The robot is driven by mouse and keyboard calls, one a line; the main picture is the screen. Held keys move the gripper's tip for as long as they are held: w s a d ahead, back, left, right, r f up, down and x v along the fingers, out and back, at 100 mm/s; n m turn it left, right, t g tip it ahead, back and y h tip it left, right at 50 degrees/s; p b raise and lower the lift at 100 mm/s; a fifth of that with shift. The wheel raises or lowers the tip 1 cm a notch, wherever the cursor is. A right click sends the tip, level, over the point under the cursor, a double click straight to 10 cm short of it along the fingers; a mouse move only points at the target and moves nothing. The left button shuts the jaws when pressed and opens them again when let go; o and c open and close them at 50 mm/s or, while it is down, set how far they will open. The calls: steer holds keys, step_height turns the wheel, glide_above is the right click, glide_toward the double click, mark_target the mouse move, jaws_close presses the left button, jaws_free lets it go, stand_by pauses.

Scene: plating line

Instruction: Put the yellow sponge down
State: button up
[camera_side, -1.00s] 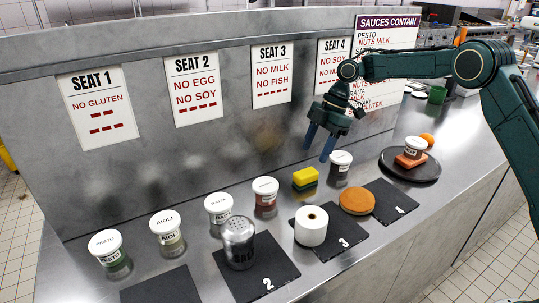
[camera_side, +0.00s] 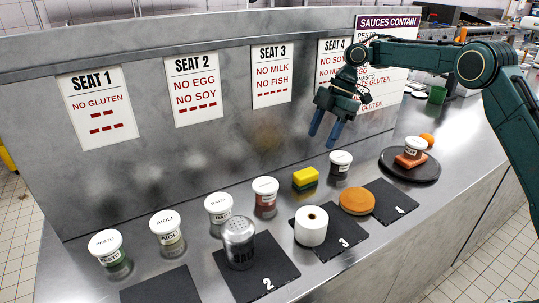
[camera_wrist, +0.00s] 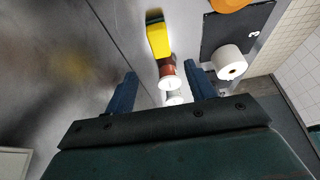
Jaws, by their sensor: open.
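The yellow sponge (camera_side: 305,177), with a dark green underside, lies on the steel counter in the side view, between a white-lidded jar with a red label and another lidded jar. It also shows in the wrist view (camera_wrist: 158,40), beyond the fingertips. My gripper (camera_side: 325,138) is open and empty, raised above the counter behind and slightly right of the sponge, apart from it. In the wrist view, its two blue fingers (camera_wrist: 162,80) are spread wide with nothing held between them.
Several lidded sauce jars (camera_side: 219,208) stand in a row. A salt shaker (camera_side: 239,243) is on mat 2, a white roll (camera_side: 311,226) on mat 3, and an orange-brown disc (camera_side: 356,201) by mat 4 (camera_side: 397,203). A dark round plate (camera_side: 428,170) holds a jar. The back panel is close behind.

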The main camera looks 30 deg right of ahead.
steer(key=s+a+r+m+t+h, duration=0.1)
steer(key=s+a+r+m+t, duration=0.2)
steer(key=s+r+m, duration=0.95)
steer(key=s+d+f+m+t+h, duration=0.1)
steer(key=s+d+m, duration=0.1)
steer(key=s, duration=1.1)
steer(key=s+d+f+m+t+h, duration=0.1)
steer(key=s+d+f+m+h, duration=0.1)
steer(key=s, duration=1.1)
steer(key=shift+d+f+m+t, duration=0.2)
steer(key=shift+d+m+t, duration=0.1)
steer(key=shift+d+m, duration=0.4)
